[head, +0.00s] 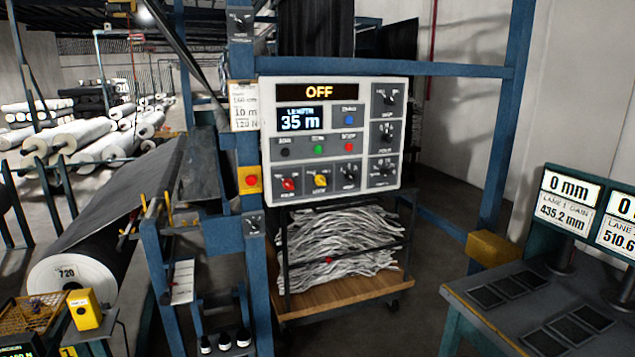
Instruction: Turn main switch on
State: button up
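A white control panel (335,135) is mounted on the blue frame at the picture's centre. Its top display (318,92) reads OFF in orange letters. A smaller display (300,119) reads 35 m. The panel carries several rotary switches, among them a red one (289,184), a yellow one (320,180) and a black one (349,173) along the bottom, and a column of black ones (386,131) at the right. Their small labels are too blurred to read, so I cannot tell which is the main switch. My gripper is not in view.
A red button on a yellow box (250,180) and a small dial plate (254,223) sit on the blue post left of the panel. A cart of grey strips (340,290) stands below. A large dark roll (75,275) lies left; a desk (550,310) stands right.

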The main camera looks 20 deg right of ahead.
aim_at(288, 184)
jog(key=i+j+z, duration=0.6)
jog(key=i+j, duration=0.2)
jog(key=i, duration=0.05)
